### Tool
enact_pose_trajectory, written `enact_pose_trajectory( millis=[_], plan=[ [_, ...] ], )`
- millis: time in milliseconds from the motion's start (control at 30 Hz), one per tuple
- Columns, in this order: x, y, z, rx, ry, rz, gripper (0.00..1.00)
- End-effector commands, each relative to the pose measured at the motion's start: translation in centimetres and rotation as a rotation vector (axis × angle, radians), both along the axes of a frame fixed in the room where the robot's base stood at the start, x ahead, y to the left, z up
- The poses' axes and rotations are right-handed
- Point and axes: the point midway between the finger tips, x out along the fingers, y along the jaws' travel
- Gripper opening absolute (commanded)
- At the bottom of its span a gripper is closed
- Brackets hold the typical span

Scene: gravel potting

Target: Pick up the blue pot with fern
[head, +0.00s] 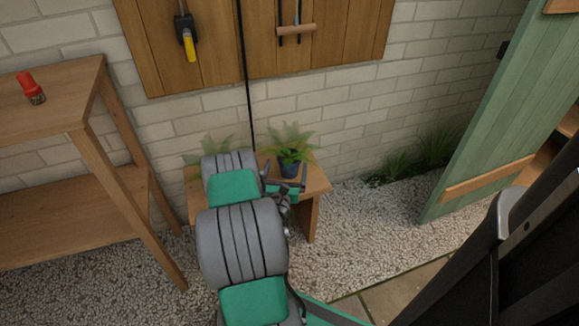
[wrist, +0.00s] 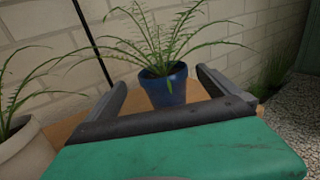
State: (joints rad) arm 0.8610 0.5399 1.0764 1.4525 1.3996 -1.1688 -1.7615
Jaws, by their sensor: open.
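The blue pot with fern (wrist: 166,90) stands upright on a small wooden bench (head: 317,184) against the wall. In the head view the blue pot (head: 289,168) is small and dark, with green fronds spreading above it. My gripper (wrist: 160,84) is open, with one finger towards each side of the blue pot in the wrist view. The pot appears a little beyond or just between the fingertips; I cannot tell the exact depth. The gripper holds nothing. My arm hides part of the bench in the head view.
A pale pot (wrist: 22,158) with another fern stands left on the bench. A black cord (head: 246,80) hangs by the wall behind. A wooden shelf (head: 80,180) stands left, with a red object (head: 30,85) on top. Gravel (head: 370,225) lies open to the right, before a green door (head: 500,110).

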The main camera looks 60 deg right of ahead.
Motion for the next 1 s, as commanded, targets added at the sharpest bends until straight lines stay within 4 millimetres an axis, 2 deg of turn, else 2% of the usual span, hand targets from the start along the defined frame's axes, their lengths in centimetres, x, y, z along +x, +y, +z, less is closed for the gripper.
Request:
enact_pose_trajectory(
  millis=[333,633,1000],
  plan=[
    [0.9,-4.6,0.2,0.002,-0.004,-0.003,1.0],
    [1.2,-5.2,0.1,0.002,-0.003,0.0,1.0],
    [1.2,-5.2,0.1,0.002,-0.005,0.0,0.7]
  ],
)
